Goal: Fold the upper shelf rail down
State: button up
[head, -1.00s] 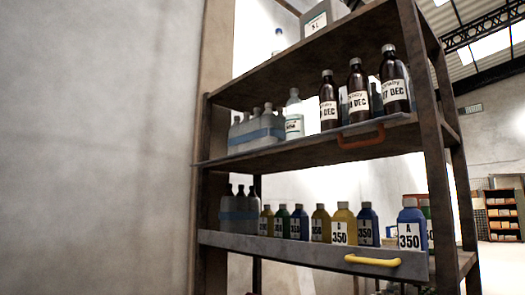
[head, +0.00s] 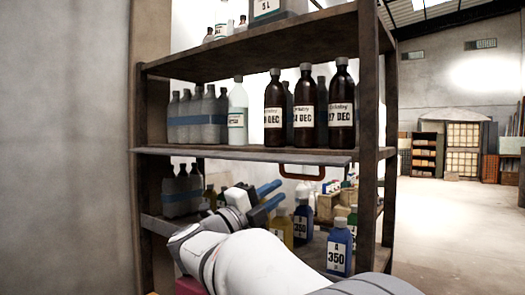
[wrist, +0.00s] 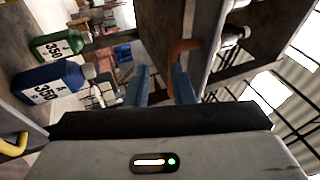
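The upper shelf rail (head: 240,155) is a thin grey strip along the front edge of the middle shelf, seen nearly edge-on in the head view. Its red-brown handle (head: 303,174) hangs just below the strip, right of centre. My gripper (head: 280,192) is below the rail and just left of and below the handle, its two blue fingers parted and empty. In the wrist view my gripper (wrist: 161,67) is open, and the handle (wrist: 182,50) is just past the tip of the right finger. I cannot tell whether they touch.
Brown bottles (head: 303,110) stand on the shelf behind the rail. Blue bottles (head: 340,250) stand on the shelf below, close to my arm. The lower rail (head: 155,222) is partly hidden by my arm; its yellow handle (wrist: 14,146) shows in the wrist view. Floor is clear at right.

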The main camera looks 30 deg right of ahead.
aim_at(302, 178)
jog(key=m+g, duration=0.1)
jog(key=s+r+m+g, duration=0.1)
jog(key=s+m+g, duration=0.1)
jog(key=shift+s+d+r+g+p, duration=0.25)
jog(key=shift+r+g+p, duration=0.15)
jog(key=shift+s+d+r+m+g, duration=0.2)
jog(key=shift+m+g, duration=0.1)
jog(key=shift+g, duration=0.1)
jog(key=p+x, duration=0.2)
jog(key=x, duration=0.5)
jog(key=shift+d+f, duration=0.1)
jog(key=shift+d, duration=0.1)
jog(key=shift+c, duration=0.5)
grip_shut()
